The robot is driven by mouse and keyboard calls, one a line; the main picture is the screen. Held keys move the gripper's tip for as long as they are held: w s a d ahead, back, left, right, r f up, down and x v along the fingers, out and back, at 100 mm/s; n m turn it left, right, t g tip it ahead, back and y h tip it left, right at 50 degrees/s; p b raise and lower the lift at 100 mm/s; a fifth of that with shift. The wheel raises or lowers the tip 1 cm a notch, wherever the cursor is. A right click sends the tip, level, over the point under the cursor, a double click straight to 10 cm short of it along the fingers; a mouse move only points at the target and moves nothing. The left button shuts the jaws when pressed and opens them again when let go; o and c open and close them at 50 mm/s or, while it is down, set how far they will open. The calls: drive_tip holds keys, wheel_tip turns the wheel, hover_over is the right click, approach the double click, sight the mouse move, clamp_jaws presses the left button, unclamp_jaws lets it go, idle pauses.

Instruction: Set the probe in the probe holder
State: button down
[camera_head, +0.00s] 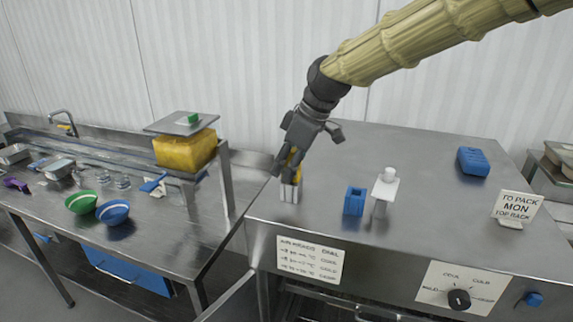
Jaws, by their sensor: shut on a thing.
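My gripper (288,170) points down over the left part of the steel counter top. It is shut on the probe, whose yellow handle (295,160) shows between the dark fingers. Directly below stands a small pale metal holder (290,194), upright on the counter near its front left corner. The probe's lower end is hidden by the fingers and the holder, so I cannot tell how deep it sits in it. A blue open-topped block (354,202) stands to the right, apart from the gripper; I cannot tell which of the two is the probe holder.
A blue box (473,161) and a sign (517,207) are farther right. On the left bench are a green bowl (81,202), a blue bowl (113,212) and a yellow container (185,150).

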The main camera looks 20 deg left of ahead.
drive_tip(key=shift+f, duration=0.15)
drive_tip(key=c, duration=1.1)
unclamp_jaws()
drive_tip(key=shift+o, duration=0.2)
drive_tip(key=o, duration=0.5)
drive_tip(key=shift+c, duration=0.2)
drive_tip(key=shift+r+p, duration=2.95)
drive_tip(key=shift+r, duration=1.15)
